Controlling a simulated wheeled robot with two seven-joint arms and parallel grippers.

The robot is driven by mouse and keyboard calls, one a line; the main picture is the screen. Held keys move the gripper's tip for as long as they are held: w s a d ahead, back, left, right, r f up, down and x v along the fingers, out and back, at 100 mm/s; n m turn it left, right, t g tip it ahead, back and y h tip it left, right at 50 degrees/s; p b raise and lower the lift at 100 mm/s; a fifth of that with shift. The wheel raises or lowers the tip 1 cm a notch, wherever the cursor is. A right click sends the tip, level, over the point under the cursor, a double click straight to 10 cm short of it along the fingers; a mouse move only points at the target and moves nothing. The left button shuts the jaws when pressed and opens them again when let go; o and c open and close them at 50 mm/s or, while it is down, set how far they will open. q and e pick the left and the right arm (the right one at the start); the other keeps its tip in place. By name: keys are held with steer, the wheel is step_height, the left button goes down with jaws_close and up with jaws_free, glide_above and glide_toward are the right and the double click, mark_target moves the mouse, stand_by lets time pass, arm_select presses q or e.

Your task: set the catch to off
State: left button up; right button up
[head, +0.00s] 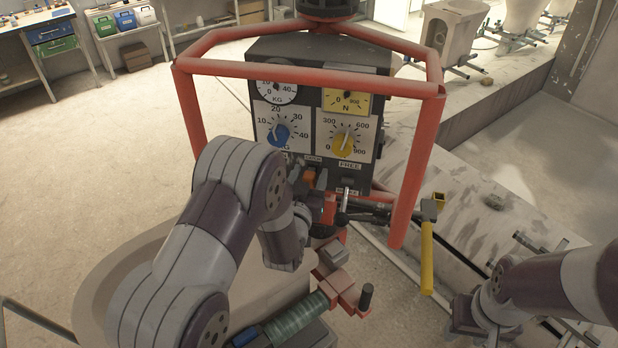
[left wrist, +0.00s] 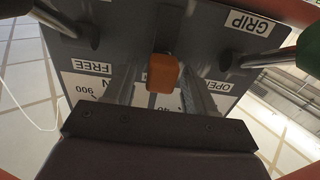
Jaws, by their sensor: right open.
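A dark control box (head: 377,85) with dials carries an orange knob (head: 309,178) low on its front, beside a label; I read no "off" mark. In the left wrist view, the orange knob (left wrist: 162,73) shows between the two fingers of my left gripper (left wrist: 160,85), with gaps on both sides. A slim metal lever (head: 345,196) stands below the "FREE" label. I cannot tell which control is the catch. In the head view my left arm partly hides the left gripper and the lower box. My right gripper (head: 472,312) is open, away at lower right.
A red tubular frame (head: 420,165) surrounds the box. A yellow-handled part (head: 427,258) hangs at its right. Below are a green ribbed roll (head: 298,318) and a large pale basin (head: 95,290). A bench (head: 42,70) stands back left, with open floor before it.

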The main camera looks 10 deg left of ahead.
arm_select(q)
steer(key=shift+s+f, duration=0.15)
steer(key=shift+s, duration=0.05)
steer(key=s+b, duration=0.5)
steer(key=s, duration=0.7)
steer(key=shift+s+d, duration=0.15)
